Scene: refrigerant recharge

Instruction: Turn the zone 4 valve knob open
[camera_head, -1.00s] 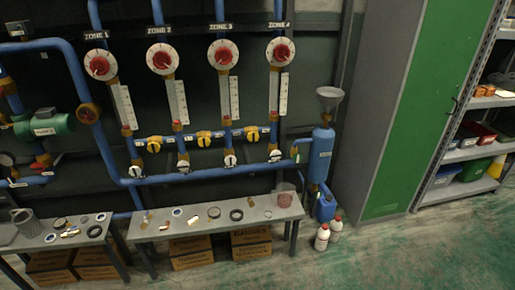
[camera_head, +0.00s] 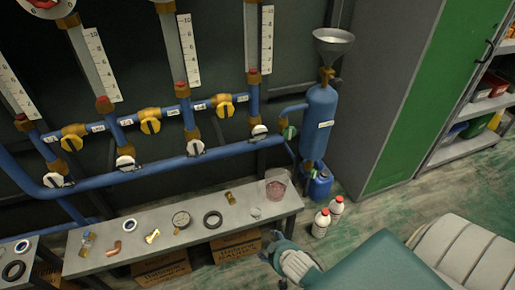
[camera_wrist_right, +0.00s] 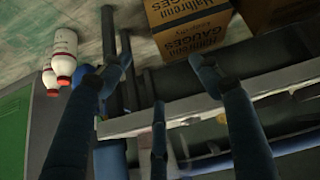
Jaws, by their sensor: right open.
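The zone 4 valve knob is most likely the white knob (camera_head: 259,131) at the foot of the rightmost vertical pipe, on the blue lower pipe in the head view. The zone labels are out of frame now. Its exact turn angle is too small to tell. My right gripper (camera_head: 287,264) is low in front of the bench, well below and apart from the knob. In the right wrist view its fingers (camera_wrist_right: 160,75) are spread and empty. That view shows no valve knob clearly. My left gripper is not in view.
A bench (camera_head: 240,207) with small parts and a clear cup (camera_head: 276,187) stands below the pipes. A blue cylinder (camera_head: 319,125) with a funnel (camera_head: 333,42) is right of the knob. Bottles (camera_head: 321,222) stand on the floor. Boxes (camera_wrist_right: 187,22) lie under the bench.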

